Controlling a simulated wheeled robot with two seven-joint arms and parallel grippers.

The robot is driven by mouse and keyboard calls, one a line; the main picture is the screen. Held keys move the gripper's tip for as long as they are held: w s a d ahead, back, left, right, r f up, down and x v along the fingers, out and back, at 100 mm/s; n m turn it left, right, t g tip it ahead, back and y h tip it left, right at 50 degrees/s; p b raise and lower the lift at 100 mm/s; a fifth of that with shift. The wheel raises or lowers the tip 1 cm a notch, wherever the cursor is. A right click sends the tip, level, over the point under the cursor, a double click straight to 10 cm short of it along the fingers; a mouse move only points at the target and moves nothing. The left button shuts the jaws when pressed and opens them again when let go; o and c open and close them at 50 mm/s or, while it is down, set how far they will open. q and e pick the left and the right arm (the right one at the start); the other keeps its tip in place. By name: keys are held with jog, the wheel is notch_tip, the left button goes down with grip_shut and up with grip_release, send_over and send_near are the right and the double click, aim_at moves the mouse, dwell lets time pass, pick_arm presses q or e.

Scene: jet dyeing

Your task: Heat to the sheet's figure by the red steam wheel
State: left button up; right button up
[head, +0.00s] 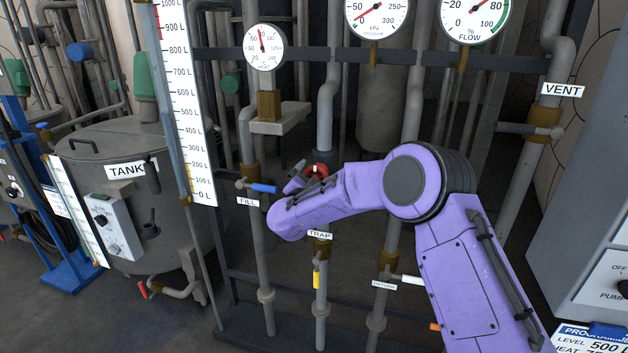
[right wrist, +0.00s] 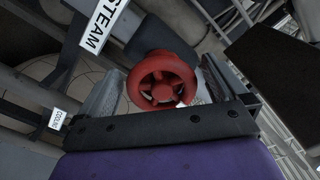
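The red steam wheel (head: 317,170) is on the pipe stand, partly hidden by my right arm in the head view. In the right wrist view the red wheel (right wrist: 163,80) sits between the two fingers of my right gripper (right wrist: 163,85), with narrow gaps at its sides. The fingers look open around it. A STEAM label (right wrist: 103,27) is beside the wheel. The HEAT gauge (head: 265,46) has its red needle pointing almost straight up, slightly left. My left gripper is not in view.
Other valves stand close by: FILL with a blue handle (head: 263,188), TRAP with a yellow handle (head: 316,276), and VENT (head: 549,117). A level scale (head: 184,100) stands left of the pipes. The grey tank (head: 130,225) is at left; a grey cabinet (head: 580,220) is at right.

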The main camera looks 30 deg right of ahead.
jog(key=b+v, duration=0.2)
jog(key=v, duration=0.8)
jog(key=shift+s+a, duration=0.15)
jog(key=shift+a, duration=0.05)
